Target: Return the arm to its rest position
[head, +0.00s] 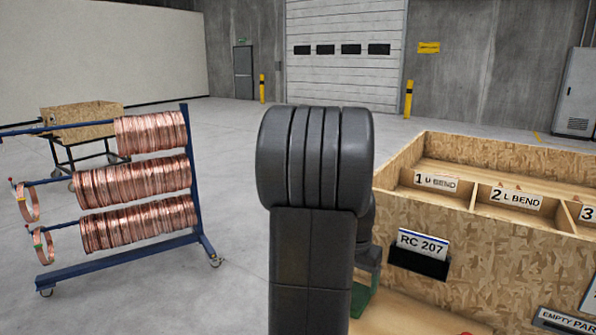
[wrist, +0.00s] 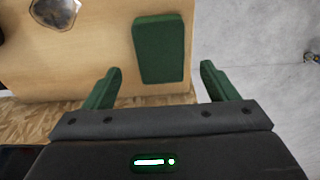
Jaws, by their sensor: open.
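My arm (head: 312,210) stands upright in the middle of the head view, a dark grey link with a thick ribbed joint on top. In the wrist view my gripper (wrist: 160,67) has its two green fingers spread wide apart with nothing held between them. A green rectangular pad (wrist: 158,48) lies on a wooden surface beyond the fingertips, apart from them as far as I can tell. In the head view the gripper is mostly hidden behind the arm; a bit of green shows low beside it, and I cannot tell whether it is pad or finger.
A wooden bin (head: 440,235) with labelled compartments stands close on the right. A blue rack (head: 207,190) of copper coils (head: 135,185) stands left. A wooden box on a cart (head: 82,120) is behind it. Grey floor (head: 235,130) is clear between. A shiny clear object (wrist: 55,12) lies on the wood.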

